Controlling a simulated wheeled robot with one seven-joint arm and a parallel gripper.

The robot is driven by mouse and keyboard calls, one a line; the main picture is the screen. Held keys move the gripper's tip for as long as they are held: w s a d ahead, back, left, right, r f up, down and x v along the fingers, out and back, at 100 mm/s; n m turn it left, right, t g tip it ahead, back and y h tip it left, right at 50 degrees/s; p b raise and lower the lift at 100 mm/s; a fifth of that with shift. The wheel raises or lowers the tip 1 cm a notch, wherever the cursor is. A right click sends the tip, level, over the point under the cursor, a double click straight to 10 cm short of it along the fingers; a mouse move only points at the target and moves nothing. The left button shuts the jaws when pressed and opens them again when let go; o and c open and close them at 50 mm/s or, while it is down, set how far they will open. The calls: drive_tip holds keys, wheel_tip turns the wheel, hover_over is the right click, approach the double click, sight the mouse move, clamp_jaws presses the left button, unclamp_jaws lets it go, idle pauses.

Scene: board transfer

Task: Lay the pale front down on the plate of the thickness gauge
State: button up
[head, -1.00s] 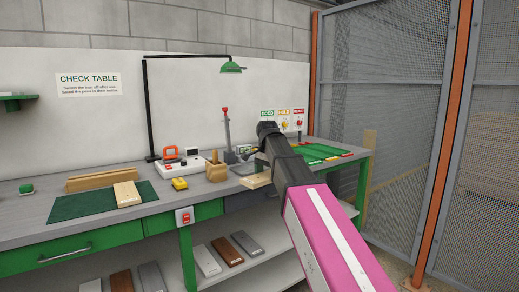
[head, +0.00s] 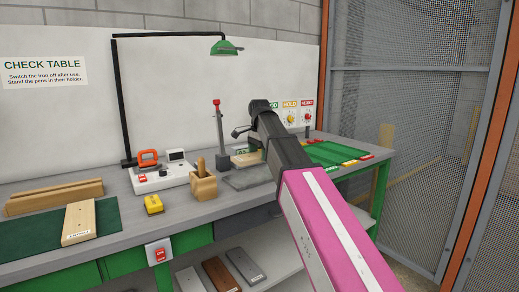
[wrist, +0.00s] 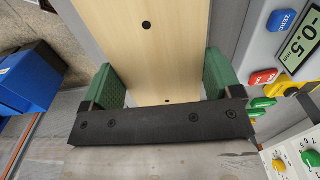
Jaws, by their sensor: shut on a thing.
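The pale front (wrist: 150,50), a light wooden board with small dark holes, lies between the green fingers of my gripper (wrist: 164,80), which is shut on it. Part of the board (head: 247,158) shows in the head view behind the gauge plate's front area, beside my dark wrist. The thickness gauge (head: 220,130) has an upright post with a red knob. Its grey plate (head: 248,180) is partly covered by my arm. The gauge readout (wrist: 302,42) shows -0.5 in the wrist view. Whether the board touches the plate cannot be told.
A pen holder (head: 202,184) and yellow block (head: 153,204) stand left of the plate. Another pale board (head: 78,222) lies on the dark green mat (head: 107,214). Blue bins (wrist: 25,80) show in the wrist view.

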sight(259, 174)
drive_tip(key=shift+w+f, duration=0.2)
drive_tip(key=shift+w, duration=0.05)
drive_tip(key=shift+f, duration=2.9)
drive_tip(key=shift+f, duration=0.4)
drive_tip(key=o, duration=0.8)
drive_tip(key=shift+o, duration=0.2)
drive_tip(key=shift+r, duration=0.1)
wheel_tip(259, 174, up, 11)
drive_tip(key=shift+f, duration=0.15)
